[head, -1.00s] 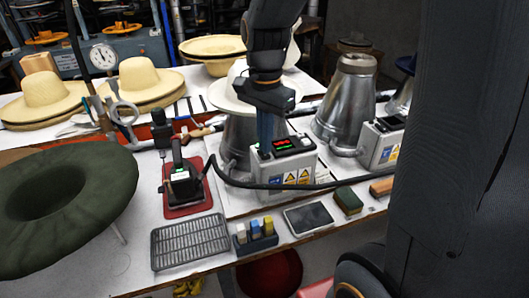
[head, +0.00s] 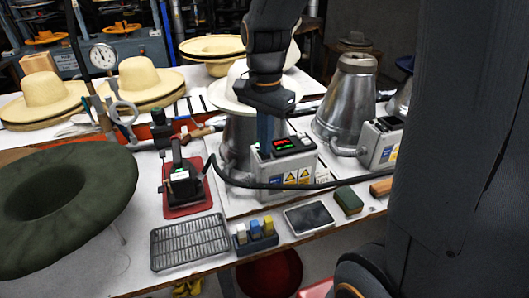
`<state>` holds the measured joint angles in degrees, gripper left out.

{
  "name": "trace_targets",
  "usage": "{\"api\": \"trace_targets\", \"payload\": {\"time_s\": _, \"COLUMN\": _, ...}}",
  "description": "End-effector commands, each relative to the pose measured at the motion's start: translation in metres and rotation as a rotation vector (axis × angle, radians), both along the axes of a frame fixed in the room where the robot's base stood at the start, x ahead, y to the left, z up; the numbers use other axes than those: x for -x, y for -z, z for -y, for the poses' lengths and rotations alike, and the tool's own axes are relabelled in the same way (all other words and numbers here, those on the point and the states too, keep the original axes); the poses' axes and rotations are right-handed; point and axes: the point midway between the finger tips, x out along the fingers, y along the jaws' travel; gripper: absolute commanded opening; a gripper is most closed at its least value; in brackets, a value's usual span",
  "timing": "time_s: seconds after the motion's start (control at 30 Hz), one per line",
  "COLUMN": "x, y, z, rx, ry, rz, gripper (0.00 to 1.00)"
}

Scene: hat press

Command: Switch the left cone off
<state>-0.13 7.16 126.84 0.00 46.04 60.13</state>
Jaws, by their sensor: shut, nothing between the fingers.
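The left cone (head: 238,142) is a metal steam cone with a cream hat (head: 232,92) on top. Its grey control box (head: 285,168) stands in front of it, with warning labels on the front and a lit red and green display on top. My gripper (head: 265,140) is shut and points down at the left part of the box's top. It hides part of the cone. I cannot tell whether the fingertips touch the box. A small green light shows beside the fingertips.
A second metal cone (head: 345,100) with its own box (head: 382,143) stands to the right. A black cable (head: 245,186) crosses in front of the left box. A black device on a red mat (head: 188,208), a wire rack (head: 190,243) and small blocks (head: 256,238) lie nearby.

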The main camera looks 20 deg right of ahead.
Motion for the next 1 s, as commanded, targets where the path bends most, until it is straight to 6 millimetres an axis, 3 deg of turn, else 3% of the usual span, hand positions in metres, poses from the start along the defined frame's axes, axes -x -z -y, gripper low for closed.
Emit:
{"api": "trace_targets", "payload": {"time_s": 0.63, "x": 0.000, "y": 0.007, "z": 0.000, "rx": 0.000, "ry": 0.000, "rz": 0.000, "gripper": 0.00}}
{"api": "trace_targets", "payload": {"time_s": 1.0, "x": 0.000, "y": -0.015, "z": 0.000, "rx": 0.000, "ry": 0.000, "rz": 0.001, "gripper": 0.00}}
